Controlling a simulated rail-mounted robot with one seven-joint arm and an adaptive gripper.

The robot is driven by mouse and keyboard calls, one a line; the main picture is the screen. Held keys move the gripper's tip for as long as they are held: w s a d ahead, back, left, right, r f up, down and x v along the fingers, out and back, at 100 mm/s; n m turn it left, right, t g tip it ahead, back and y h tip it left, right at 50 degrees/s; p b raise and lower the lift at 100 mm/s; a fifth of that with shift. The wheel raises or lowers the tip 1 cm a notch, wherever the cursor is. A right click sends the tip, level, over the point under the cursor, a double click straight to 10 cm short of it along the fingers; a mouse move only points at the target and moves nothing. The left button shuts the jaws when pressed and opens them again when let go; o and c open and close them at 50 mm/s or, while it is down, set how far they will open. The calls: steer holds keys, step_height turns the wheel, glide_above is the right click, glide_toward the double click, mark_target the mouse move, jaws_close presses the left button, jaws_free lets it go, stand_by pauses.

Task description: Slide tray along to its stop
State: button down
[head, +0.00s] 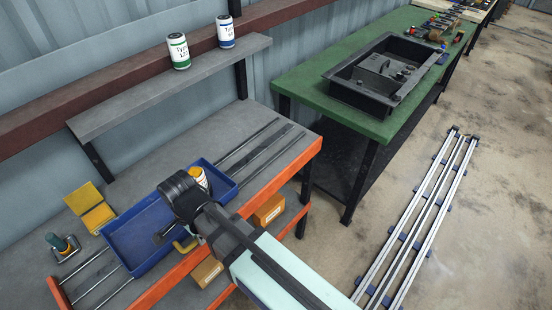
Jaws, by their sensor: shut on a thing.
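The blue tray (128,238) sits on parallel rails on the grey bench, with rail showing at both its left and right ends. My gripper (180,240) is at the front side of the tray, beside a yellow handle (191,246). It appears shut on this handle; the wrist and arm hide most of the fingers and part of the tray. A white and yellow can (199,177) stands in the right part of the tray, partly hidden by my wrist.
Bare rails (262,147) run right toward the orange bench edge (300,158). A yellow open box (97,214) and a holder with a green-topped piece (62,246) stand behind left. Two cans (178,51) (225,31) stand on the raised shelf (165,88).

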steer(key=shift+s+a+p, duration=0.1)
steer(key=shift+s+a, duration=0.6)
steer(key=shift+s, duration=0.35)
steer(key=shift+s+a+p, duration=0.15)
steer(key=shift+s+a, duration=0.5)
steer(key=shift+s, duration=0.45)
steer(key=shift+s+a+p, duration=0.1)
steer(key=shift+s+a, duration=0.6)
steer(key=shift+s, duration=0.35)
steer(key=shift+s+a+p, duration=0.15)
steer(key=shift+s+a, duration=0.75)
steer(key=shift+s, duration=0.3)
steer(key=shift+s+a+p, duration=0.15)
steer(key=shift+s+a, duration=0.75)
steer(key=shift+s, duration=0.35)
steer(key=shift+s+a+p, duration=0.15)
steer(key=shift+s+a, duration=0.75)
steer(key=shift+s, duration=0.3)
steer(key=c, duration=1)
jaws_free()
steer(key=shift+s, duration=0.1)
steer(key=shift+c, duration=0.2)
steer(key=shift+r+p, duration=0.95)
steer(key=shift+r, duration=2.55)
